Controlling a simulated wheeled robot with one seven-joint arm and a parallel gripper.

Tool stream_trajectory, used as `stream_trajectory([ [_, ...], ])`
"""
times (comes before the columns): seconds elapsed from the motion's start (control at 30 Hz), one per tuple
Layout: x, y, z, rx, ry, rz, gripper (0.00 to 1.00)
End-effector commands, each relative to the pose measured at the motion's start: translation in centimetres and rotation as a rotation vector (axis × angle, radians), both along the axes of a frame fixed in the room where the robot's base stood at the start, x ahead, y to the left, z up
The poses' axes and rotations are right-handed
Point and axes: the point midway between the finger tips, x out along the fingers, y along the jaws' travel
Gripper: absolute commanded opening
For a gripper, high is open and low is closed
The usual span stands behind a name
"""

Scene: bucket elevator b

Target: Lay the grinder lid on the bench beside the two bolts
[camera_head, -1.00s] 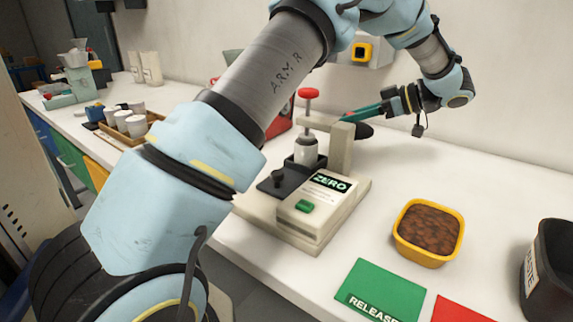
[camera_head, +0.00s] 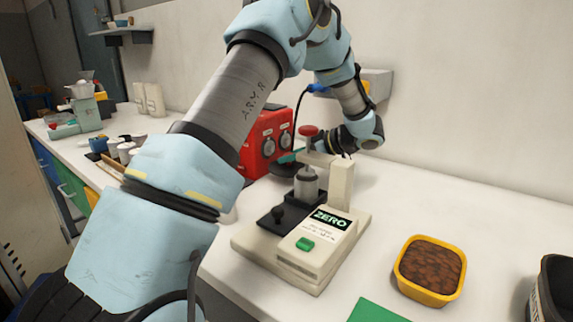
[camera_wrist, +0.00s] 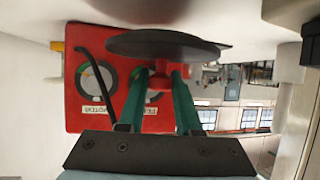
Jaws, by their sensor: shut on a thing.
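In the wrist view, my gripper (camera_wrist: 158,78) has its green fingers closed around the small red knob of a dark flat disc, the grinder lid (camera_wrist: 165,43). The lid appears roughly level in this view, in front of the red box. I cannot make out the two bolts in either view.
A red box with dials (camera_head: 262,140) stands close to my gripper. The ZERO device (camera_head: 320,245) with its red-topped post is in front. A yellow tub of brown pieces (camera_head: 428,290) and a dark bin (camera_head: 553,285) are at right. Bench surface behind the tub is clear.

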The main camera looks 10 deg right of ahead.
Motion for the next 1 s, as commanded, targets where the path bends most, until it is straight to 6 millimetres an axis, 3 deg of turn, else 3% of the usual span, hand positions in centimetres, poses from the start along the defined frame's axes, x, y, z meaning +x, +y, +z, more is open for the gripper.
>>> stream_trajectory([
  [0.17,0.7,1.0,-0.1,0.001,0.001,0.0,0.0],
  [0.47,0.6,1.0,-3.4,0.002,0.003,-0.002,0.0],
  [0.8,0.6,1.0,-3.8,0.001,0.001,0.0,0.0],
  [0.83,0.6,0.9,-3.8,0.001,0.001,0.0,0.36],
  [1.0,0.6,1.0,-3.8,0.001,0.001,0.0,0.55],
])
